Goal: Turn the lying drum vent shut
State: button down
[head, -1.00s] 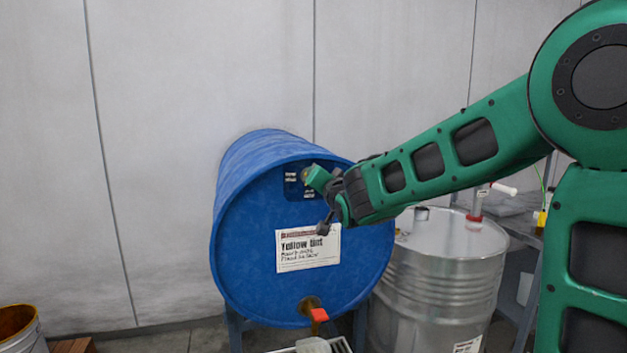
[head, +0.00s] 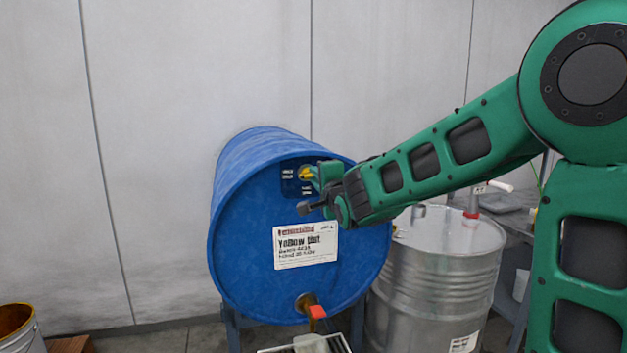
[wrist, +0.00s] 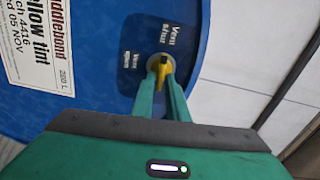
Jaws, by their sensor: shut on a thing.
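The blue drum (head: 250,240) lies on its side with its round end facing me; it also fills much of the wrist view (wrist: 95,100). The yellow vent handle (head: 305,174) sits near the top of that end, on a dark plate. In the wrist view the handle (wrist: 161,72) lies between my two green fingertips, and white "Vent shut" lettering (wrist: 165,33) stands above it. Smaller lettering lies to its left. My gripper (head: 316,175) is shut on the handle. The fingers hide part of it, so I cannot tell its exact angle.
A paper label (head: 305,246) is on the drum end. A tap with a red-orange handle (head: 317,312) sticks out low down. A silver drum (head: 440,270) stands close on the right. An open can (head: 18,330) is at the lower left.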

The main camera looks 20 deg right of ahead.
jog(key=shift+d+f+m, duration=0.25)
jog(key=shift+m, duration=0.35)
jog(key=c, duration=1.9)
grip_release()
jog(key=shift+a+r, duration=0.1)
jog(key=s, duration=1)
jog(key=shift+s, duration=0.3)
